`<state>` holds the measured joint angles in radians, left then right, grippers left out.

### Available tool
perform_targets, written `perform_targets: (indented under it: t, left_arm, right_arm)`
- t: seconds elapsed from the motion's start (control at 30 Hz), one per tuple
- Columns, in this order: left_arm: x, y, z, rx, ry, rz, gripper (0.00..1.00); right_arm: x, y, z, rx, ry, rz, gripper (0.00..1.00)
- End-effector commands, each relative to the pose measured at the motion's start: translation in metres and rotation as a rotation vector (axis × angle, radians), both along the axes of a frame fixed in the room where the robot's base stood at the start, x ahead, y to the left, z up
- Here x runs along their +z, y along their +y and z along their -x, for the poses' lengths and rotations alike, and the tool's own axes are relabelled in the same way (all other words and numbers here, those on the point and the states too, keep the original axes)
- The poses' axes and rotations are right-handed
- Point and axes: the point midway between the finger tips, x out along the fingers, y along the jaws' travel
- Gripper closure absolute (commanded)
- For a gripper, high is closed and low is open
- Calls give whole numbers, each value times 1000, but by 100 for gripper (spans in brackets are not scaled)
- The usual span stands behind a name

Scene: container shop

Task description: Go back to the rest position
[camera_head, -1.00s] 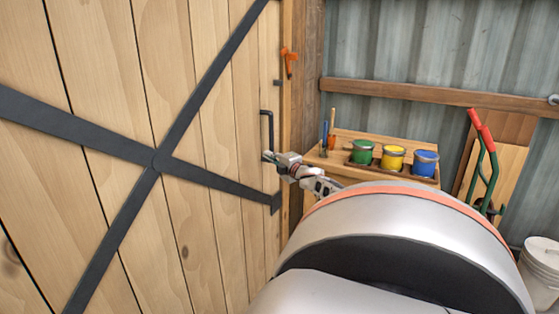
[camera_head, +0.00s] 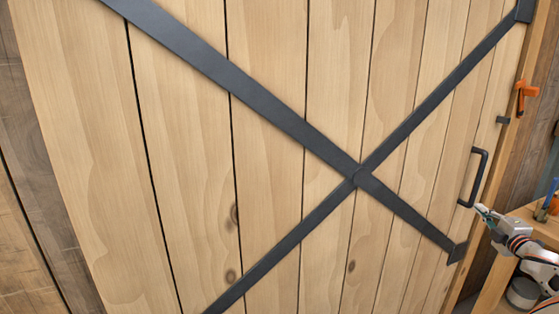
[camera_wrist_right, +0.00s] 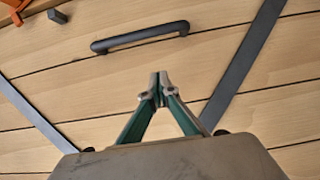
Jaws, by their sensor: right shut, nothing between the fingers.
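My right gripper (camera_head: 484,213) is at the lower right of the head view, just below the black door handle (camera_head: 479,177). In the right wrist view, the fingertips of my right gripper (camera_wrist_right: 158,88) meet and hold nothing. The handle (camera_wrist_right: 140,38) lies beyond the fingertips there, apart from them in that picture. The wooden door (camera_head: 270,150) with dark crossed metal straps fills most of the head view and looks closed. My left gripper is not in view.
An orange latch or clamp (camera_head: 524,95) is on the frame right of the door. A wooden bench (camera_head: 541,229) stands at the lower right, close to my right arm. A metal container (camera_head: 522,293) sits below it. Dark wood planks (camera_head: 40,130) border the door at left.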

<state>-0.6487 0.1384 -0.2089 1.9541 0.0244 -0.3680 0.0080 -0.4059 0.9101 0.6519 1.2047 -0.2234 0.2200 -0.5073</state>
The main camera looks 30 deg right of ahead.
Motion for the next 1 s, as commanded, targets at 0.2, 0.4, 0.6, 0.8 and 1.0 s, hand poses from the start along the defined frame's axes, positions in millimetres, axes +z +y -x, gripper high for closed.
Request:
perform_targets:
  t: [0.2, 0.4, 0.6, 0.8, 1.0]
  left_arm:
    - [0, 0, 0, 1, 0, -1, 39]
    - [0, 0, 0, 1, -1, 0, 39]
    - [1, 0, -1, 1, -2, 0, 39]
    - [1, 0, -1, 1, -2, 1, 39]
    - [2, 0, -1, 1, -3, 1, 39]
  right_arm:
    - [-58, 38, -3, 25, 39, -91, 100]
    - [-160, 127, -2, 68, 103, -281, 100]
    - [-247, 235, 9, 106, 160, -488, 100]
    - [-310, 358, 27, 136, 207, -710, 100]
    - [-345, 490, 49, 161, 246, -947, 100]
